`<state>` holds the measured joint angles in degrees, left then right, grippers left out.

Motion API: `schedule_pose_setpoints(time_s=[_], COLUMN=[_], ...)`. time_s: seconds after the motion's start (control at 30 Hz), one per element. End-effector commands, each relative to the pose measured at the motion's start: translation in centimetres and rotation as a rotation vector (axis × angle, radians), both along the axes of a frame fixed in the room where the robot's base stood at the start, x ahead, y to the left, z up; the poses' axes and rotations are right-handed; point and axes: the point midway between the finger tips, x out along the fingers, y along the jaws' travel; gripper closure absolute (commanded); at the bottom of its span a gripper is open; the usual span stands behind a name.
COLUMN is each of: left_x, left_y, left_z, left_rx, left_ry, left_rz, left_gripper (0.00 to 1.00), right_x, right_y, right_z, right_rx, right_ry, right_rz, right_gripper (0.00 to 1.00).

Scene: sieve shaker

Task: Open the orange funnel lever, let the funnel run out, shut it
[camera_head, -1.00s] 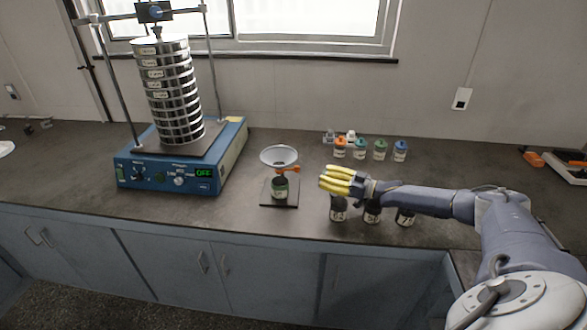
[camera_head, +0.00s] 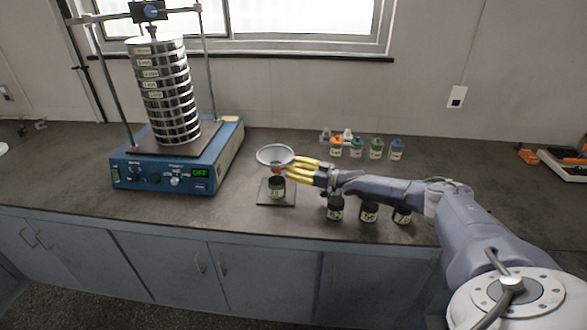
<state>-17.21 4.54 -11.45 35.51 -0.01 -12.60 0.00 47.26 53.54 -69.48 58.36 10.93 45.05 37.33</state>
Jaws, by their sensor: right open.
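The funnel (camera_head: 275,155), a pale grey bowl, stands near the bench's front edge. A dark jar with a green label (camera_head: 277,187) sits below it on a dark square base plate (camera_head: 262,197). My right gripper (camera_head: 297,166), with yellow fingers, comes in from the right and is open. Its fingertips are right beside the funnel's neck, where the orange lever is. The fingers largely hide the lever, so I cannot tell its position or whether they touch it. I cannot see whether anything runs from the funnel. My left gripper is not in view.
Several dark jars (camera_head: 335,208) stand under and in front of my right arm. Small bottles with coloured caps (camera_head: 376,148) stand behind it. The blue sieve shaker (camera_head: 155,178) with its sieve stack (camera_head: 165,92) is at left, its display reading OFF.

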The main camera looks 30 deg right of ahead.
Motion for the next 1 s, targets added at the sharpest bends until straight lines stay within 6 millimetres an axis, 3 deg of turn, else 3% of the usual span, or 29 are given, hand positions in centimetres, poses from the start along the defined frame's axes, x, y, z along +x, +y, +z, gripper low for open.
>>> schedule_pose_setpoints(time_s=[0.37, 0.7, 1.0], left_x=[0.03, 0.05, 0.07], left_y=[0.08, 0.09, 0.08], left_z=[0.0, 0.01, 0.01], left_rx=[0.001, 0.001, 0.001], left_ry=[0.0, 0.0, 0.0], left_rz=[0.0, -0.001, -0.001], left_gripper=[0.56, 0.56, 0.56], right_x=[0.17, 0.15, 0.18], right_y=[0.13, 0.11, 0.08], right_z=[-0.02, -0.01, 0.07], right_rx=[0.001, 0.001, 0.001], right_ry=[0.001, 0.001, 0.0], right_rz=[0.0, 0.0, 0.0], right_gripper=[0.59, 0.98, 1.0])
